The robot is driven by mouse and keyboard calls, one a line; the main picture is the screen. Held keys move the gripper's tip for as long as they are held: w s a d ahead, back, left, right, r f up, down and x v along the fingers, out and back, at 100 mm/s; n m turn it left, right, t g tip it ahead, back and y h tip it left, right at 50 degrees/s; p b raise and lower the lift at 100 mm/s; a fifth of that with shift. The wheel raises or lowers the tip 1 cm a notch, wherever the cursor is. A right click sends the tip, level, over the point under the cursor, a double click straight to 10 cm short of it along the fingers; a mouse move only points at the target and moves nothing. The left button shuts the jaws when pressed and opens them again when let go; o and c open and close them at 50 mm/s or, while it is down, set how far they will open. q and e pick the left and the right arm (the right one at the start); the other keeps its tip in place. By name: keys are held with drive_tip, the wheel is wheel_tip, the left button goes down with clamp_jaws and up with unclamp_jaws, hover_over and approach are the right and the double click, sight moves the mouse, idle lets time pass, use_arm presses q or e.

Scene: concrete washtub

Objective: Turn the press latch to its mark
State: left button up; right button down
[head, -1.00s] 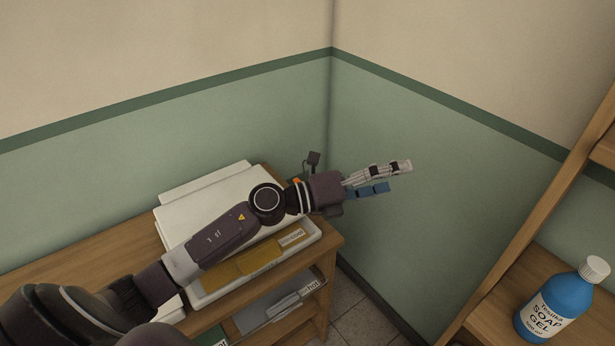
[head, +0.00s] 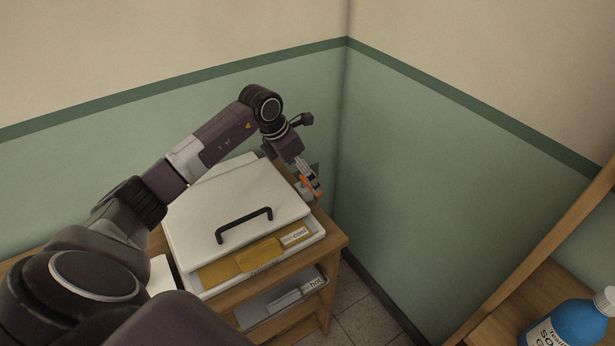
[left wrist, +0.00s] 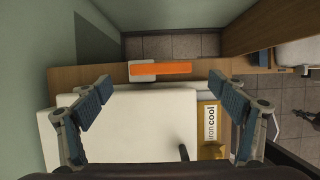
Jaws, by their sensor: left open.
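The press (head: 205,215) is a white, flat-lidded unit with a black handle (head: 245,222) on its lid, standing on a wooden table. The orange latch (left wrist: 160,68) is a bar on a pale mount beside the press's edge. In the left wrist view it lies crosswise, just beyond and between my fingertips. My left gripper (left wrist: 160,84) is open and empty, with its two blue-padded fingers spread wide. In the head view my left gripper (head: 310,182) points down over the latch and partly hides it. I cannot make out the latch's mark. My right gripper is not in view.
A tray with a mustard cloth (head: 243,262) and an "iron cool" label (left wrist: 211,122) shows at the press's front. A lower shelf holds a "hot" label (head: 315,283). Green walls meet behind the table. A blue soap bottle (head: 570,328) stands at right.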

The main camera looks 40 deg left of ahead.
sight(310, 189)
use_arm(q)
drive_tip(key=x, duration=0.3)
drive_tip(key=shift+w+f, duration=0.1)
drive_tip(key=shift+f, duration=0.05)
drive_tip(key=shift+c, duration=0.2)
drive_tip(key=c, duration=1.6)
drive_tip(key=shift+c, duration=0.2)
